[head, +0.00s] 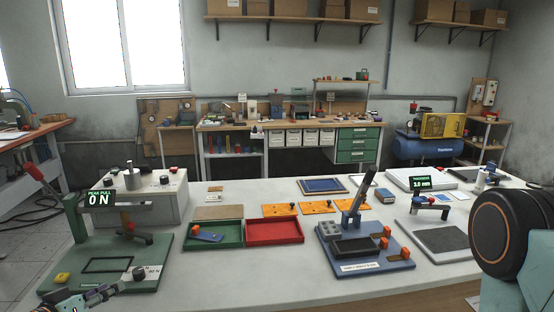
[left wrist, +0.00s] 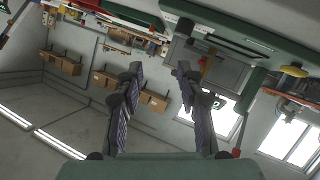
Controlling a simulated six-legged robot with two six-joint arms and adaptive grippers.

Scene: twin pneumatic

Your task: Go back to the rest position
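My left gripper (head: 92,298) shows at the bottom left of the head view, low beside the front edge of the green test stand base. In the left wrist view its two fingers (left wrist: 158,72) stand apart with nothing between them, so it is open and empty. My right gripper is out of the head view; a dark round joint of my right arm fills the right edge.
The green pull stand (head: 155,272) is nearest my left gripper. A green tray (head: 216,245), red tray (head: 275,231), blue fixture (head: 365,267) and grey-padded plate (head: 442,240) stand on the white table (head: 262,289). The table's front middle is clear.

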